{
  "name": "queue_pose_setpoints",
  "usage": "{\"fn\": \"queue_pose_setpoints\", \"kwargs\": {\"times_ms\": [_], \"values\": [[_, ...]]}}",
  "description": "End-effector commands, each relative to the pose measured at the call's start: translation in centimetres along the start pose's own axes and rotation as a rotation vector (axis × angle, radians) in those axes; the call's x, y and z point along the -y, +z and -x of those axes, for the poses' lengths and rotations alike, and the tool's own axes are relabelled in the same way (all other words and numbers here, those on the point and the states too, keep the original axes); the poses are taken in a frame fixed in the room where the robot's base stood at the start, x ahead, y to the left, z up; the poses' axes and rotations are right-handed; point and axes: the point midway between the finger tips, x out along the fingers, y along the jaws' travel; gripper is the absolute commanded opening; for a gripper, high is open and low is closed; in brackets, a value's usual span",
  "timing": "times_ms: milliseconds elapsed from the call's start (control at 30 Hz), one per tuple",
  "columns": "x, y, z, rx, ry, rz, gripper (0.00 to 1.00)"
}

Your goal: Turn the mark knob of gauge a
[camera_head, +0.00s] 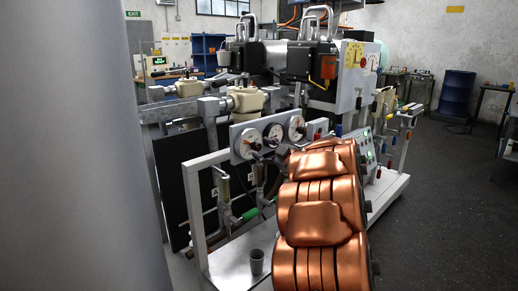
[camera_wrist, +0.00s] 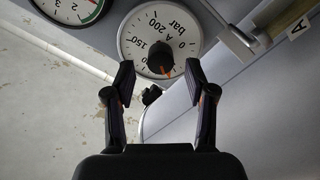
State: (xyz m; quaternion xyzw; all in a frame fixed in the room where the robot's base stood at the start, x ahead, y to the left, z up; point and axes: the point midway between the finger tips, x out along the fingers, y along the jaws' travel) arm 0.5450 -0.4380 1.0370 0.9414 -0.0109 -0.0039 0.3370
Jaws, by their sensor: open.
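Gauge a (camera_wrist: 138,28) has a white round dial marked in bar, upside down in the wrist view. Its black mark knob (camera_wrist: 161,53) sits at the middle of the dial, with an orange-red pointer by its lower edge. My gripper (camera_wrist: 160,76) is open and empty. Its two fingertips stand apart on either side, just below the knob in the picture; I cannot tell the remaining distance in depth. In the head view a row of three gauges shows on a grey panel (camera_head: 237,134), and my copper-coloured arm hides my gripper there.
A tag marked A (camera_wrist: 298,27) is at the upper right. In the head view, a green-handled valve (camera_head: 249,214) and a grey cup (camera_head: 257,262) are below the panel.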

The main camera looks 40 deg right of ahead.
Motion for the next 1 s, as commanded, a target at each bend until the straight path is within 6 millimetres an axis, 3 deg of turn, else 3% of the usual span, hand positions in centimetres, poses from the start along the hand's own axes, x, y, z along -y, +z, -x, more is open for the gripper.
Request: {"fn": "queue_pose_setpoints", "kwargs": {"times_ms": [200,433,633,1000], "values": [[-0.1,0.0,4.5,0.003,0.002,0.001,0.55],[0.0,0.1,7.8,0.002,0.001,0.0,0.55],[0.1,0.1,9.0,0.001,0.0,-0.002,0.55],[0.1,0.0,9.2,-0.001,-0.001,-0.001,0.55]]}}
